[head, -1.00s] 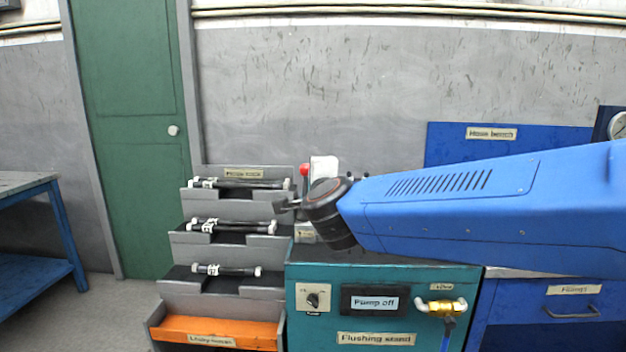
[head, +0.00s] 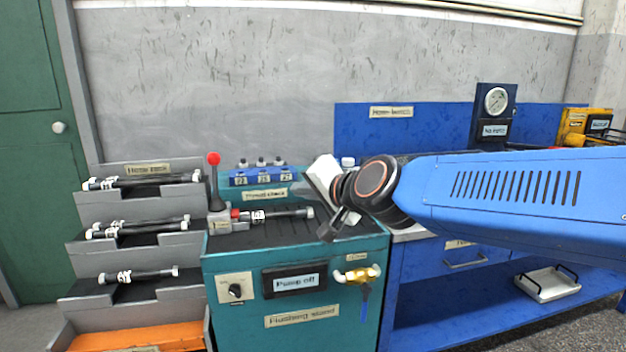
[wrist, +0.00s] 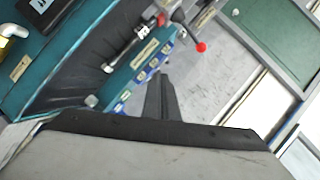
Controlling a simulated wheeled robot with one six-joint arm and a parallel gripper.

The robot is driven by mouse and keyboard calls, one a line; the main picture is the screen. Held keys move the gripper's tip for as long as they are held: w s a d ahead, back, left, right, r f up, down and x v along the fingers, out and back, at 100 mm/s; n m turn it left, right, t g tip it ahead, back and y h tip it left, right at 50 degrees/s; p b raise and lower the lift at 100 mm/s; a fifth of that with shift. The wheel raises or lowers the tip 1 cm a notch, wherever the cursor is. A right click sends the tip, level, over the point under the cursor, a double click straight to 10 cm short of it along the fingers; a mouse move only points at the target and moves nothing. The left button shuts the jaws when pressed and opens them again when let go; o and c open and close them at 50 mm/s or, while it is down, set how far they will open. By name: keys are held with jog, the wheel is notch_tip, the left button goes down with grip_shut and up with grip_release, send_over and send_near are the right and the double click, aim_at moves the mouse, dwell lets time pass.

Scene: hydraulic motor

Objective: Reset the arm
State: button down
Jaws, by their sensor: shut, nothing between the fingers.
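My gripper (head: 331,224) shows in the head view at the end of my blue arm, above the right part of the teal flushing stand (head: 222,266). Its dark fingers are shut and empty. In the wrist view the closed fingers (wrist: 160,98) point up the picture, over the stand's rear edge. A hose (head: 275,215) lies on the stand's top, left of my gripper and apart from it. It also shows in the wrist view (wrist: 123,52). A lever with a red knob (head: 214,160) stands upright at the hose's left end.
A grey hose rack (head: 150,168) with several hoses stands at the left, above an orange bin (head: 140,336). The blue hose bench (head: 420,125) with a gauge (head: 496,101) is at the right. A white tray (head: 548,284) sits on its lower shelf.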

jog(key=s+d+f+n+g+h, duration=0.1)
jog(key=s+d+f+g+h, duration=0.1)
jog(key=s+d+f, duration=0.5)
jog(key=s+d+f+n+g+h, duration=0.2)
jog(key=s+d+f+h, duration=0.1)
jog(key=s+d+f, duration=0.4)
jog(key=s+d+f+n+g+h, duration=0.2)
jog(key=s+d+f, duration=0.6)
jog(key=d, duration=0.9)
jog(key=s+g+h, duration=0.1)
jog(key=s, duration=0.2)
jog(key=shift+s+d, duration=0.4)
